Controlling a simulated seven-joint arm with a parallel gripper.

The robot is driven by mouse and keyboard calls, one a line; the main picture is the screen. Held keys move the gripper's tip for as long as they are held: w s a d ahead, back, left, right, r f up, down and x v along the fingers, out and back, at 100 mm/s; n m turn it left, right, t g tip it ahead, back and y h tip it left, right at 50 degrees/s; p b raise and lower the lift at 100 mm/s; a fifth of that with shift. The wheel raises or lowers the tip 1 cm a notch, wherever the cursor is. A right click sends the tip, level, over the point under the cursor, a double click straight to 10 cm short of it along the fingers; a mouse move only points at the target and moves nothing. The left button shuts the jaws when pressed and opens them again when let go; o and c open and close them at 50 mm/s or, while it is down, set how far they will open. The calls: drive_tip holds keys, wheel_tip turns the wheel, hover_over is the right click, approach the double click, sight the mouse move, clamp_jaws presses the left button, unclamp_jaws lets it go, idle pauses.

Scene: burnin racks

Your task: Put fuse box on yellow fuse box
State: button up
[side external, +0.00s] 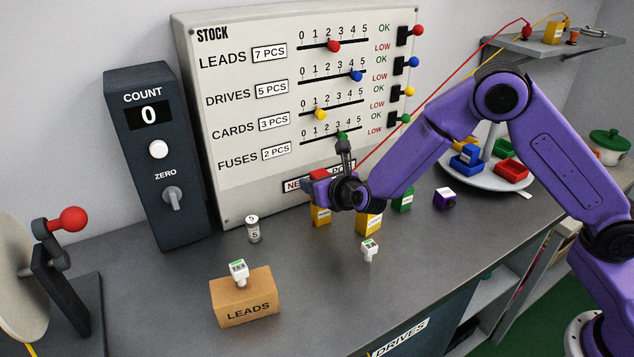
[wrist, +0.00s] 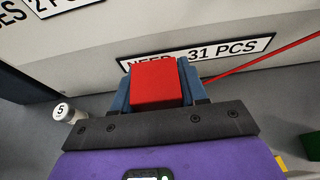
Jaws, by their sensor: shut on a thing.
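A red box (wrist: 160,82), seemingly the fuse box, is held between the blue fingers of my gripper (side external: 322,186). In the side external view the red box (side external: 320,174) shows only in part, with the gripper in front of it. A yellow box (side external: 320,216) stands on the counter right below it in the picture. I cannot tell whether the two touch. A second yellow box (side external: 370,223) stands just to the right, partly hidden by my gripper. I cannot read which yellow one is the fuse box. The wrist view hides what is under the red box.
The stock panel (side external: 250,150) stands close behind my gripper. A green box (side external: 403,200) and a purple box (side external: 444,199) stand to the right. A white labelled piece (side external: 369,250), a small cylinder (side external: 253,229) and a LEADS box (side external: 245,300) are in front and left.

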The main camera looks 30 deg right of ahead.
drive_tip(key=shift+f, duration=0.1)
drive_tip(key=o, duration=1.1)
drive_tip(key=shift+c, duration=0.2)
